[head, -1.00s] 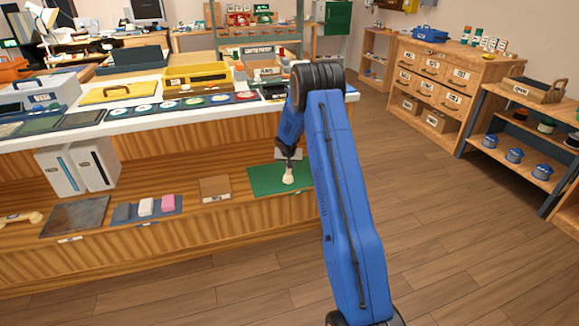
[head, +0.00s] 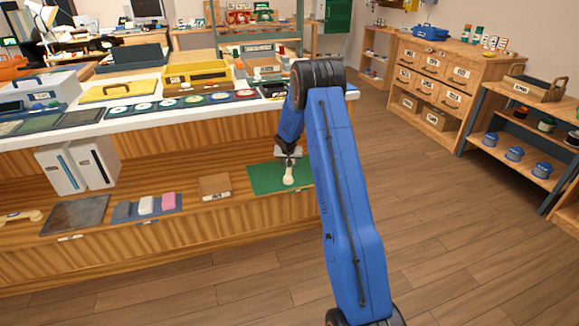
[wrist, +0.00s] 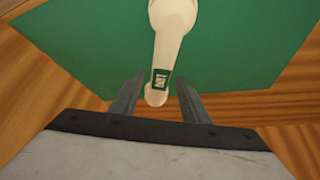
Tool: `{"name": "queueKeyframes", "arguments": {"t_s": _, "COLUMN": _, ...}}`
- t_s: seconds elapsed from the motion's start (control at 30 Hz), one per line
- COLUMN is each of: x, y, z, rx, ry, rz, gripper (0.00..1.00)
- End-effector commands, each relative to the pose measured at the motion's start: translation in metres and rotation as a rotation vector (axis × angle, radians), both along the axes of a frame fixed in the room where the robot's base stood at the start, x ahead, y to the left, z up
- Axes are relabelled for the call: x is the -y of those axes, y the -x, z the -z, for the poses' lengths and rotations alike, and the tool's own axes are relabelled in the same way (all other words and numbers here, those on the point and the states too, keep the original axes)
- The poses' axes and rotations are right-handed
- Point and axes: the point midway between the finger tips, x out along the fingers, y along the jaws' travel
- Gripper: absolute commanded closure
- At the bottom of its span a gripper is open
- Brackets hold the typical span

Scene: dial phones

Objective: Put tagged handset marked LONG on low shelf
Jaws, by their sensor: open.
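A cream handset (head: 289,174) lies on a green mat (head: 262,178) on the low shelf (head: 225,213) of the counter. In the wrist view, the handset (wrist: 168,42) runs away from me, with a small green-and-white tag (wrist: 161,79) near its closer end; the lettering is too small to read. My gripper (wrist: 161,78) is open, its fingers on either side of the tagged end with gaps between. It also shows in the head view (head: 289,155), just behind and above the handset. Nothing is held.
Another cream handset (head: 20,216) lies at the shelf's far left, beside a dark slab (head: 75,214). The white countertop (head: 130,118) overhangs the shelf.

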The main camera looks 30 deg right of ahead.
Motion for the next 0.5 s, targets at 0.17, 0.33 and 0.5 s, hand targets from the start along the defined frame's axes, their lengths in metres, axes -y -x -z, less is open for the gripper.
{"name": "queueKeyframes", "arguments": {"t_s": 0.17, "x": -0.007, "y": 0.011, "z": -0.025, "rx": 0.002, "ry": 0.001, "rz": 0.001, "gripper": 0.58}}
{"name": "queueKeyframes", "arguments": {"t_s": 0.33, "x": -0.015, "y": 0.021, "z": -0.047, "rx": 0.002, "ry": 0.0, "rz": 0.0, "gripper": 0.58}}
{"name": "queueKeyframes", "arguments": {"t_s": 0.5, "x": -0.019, "y": 0.029, "z": -0.06, "rx": 0.0, "ry": 0.001, "rz": 0.0, "gripper": 0.58}}
